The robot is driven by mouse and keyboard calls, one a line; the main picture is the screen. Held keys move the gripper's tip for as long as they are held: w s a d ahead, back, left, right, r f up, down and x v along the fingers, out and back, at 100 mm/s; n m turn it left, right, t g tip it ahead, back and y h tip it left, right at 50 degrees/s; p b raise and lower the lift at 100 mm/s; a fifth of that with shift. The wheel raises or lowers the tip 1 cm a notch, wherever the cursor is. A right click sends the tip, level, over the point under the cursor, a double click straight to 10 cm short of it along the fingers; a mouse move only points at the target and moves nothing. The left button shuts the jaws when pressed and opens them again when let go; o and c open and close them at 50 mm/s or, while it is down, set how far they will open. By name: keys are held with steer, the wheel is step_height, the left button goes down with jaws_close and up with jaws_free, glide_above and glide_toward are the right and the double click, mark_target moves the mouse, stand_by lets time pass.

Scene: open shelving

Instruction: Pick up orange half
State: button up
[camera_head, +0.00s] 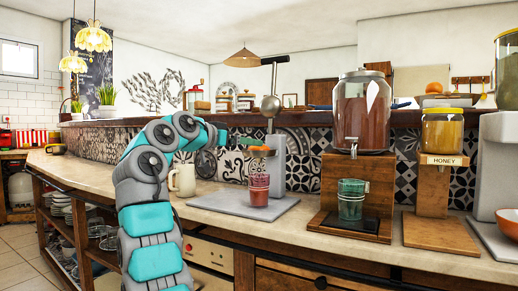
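A small orange piece (261,149), which looks like the orange half, sits at the grey juicer press (278,160), below its raised round press head (270,106). My arm reaches from the lower left up to the counter. My gripper (238,143) is just left of the orange piece, at about the same height. Its fingers are small and hard to make out. I cannot tell whether they touch the piece or are open or shut.
A cup with red contents (259,190) stands on the press's base, and a cream mug (184,180) is to its left. A drink dispenser (362,115) with green glasses (351,199) and a honey jar (444,134) stand at right. Another orange (434,87) is on the back ledge.

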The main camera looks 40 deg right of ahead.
mark_target(259, 148)
steer(key=p+x, duration=0.1)
steer(key=x, duration=0.4)
steer(key=shift+d, duration=0.3)
steer(key=shift+c, duration=0.4)
